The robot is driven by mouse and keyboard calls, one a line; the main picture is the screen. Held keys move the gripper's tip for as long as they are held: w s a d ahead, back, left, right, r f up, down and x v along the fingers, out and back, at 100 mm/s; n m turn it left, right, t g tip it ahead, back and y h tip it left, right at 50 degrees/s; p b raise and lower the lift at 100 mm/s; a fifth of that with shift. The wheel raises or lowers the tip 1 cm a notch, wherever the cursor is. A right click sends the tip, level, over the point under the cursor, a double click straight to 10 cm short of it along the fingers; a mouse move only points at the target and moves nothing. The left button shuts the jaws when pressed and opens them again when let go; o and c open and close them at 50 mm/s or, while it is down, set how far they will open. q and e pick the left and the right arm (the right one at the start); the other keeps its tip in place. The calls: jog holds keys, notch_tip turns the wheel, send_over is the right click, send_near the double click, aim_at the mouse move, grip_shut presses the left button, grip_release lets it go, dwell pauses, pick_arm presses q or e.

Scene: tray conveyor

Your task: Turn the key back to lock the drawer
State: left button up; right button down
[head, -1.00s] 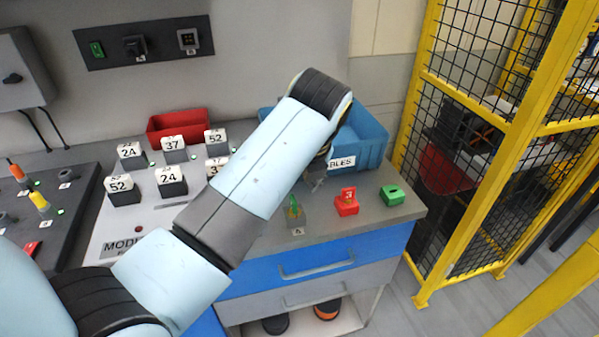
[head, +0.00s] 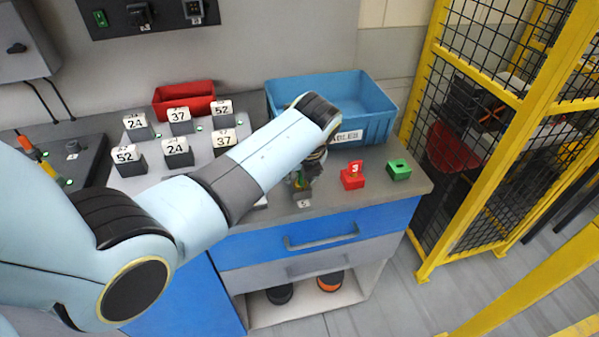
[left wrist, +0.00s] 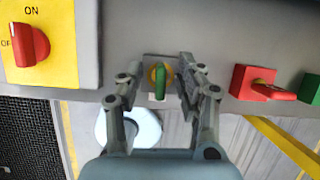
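The green key (left wrist: 160,82) stands in a yellow-ringed lock on a grey block in the left wrist view; its grip lies along the picture's vertical. It also shows in the head view (head: 299,182), partly hidden by my gripper. My left gripper (left wrist: 160,70) is open, one finger on each side of the key, with gaps visible. In the head view the left gripper (head: 308,170) is over the lock block at the counter's front. The blue drawer (head: 375,220) below the counter looks shut. My right gripper is not in view.
A red block (head: 352,180) with a red tag and a green block (head: 398,170) stand right of the lock. Behind is a blue bin (head: 285,90). A yellow panel with a red ON/OFF switch (left wrist: 30,45) lies left in the wrist view. Yellow fencing (head: 470,90) bounds the right.

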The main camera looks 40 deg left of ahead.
pick_arm(q)
grip_shut()
jog(key=shift+r+n+p, duration=0.1)
jog(key=shift+n+p, duration=0.3)
jog(key=shift+n, duration=0.2)
jog(key=shift+n+g+y, duration=0.3)
jog(key=shift+n+g, duration=0.2)
jog(key=shift+n, duration=0.4)
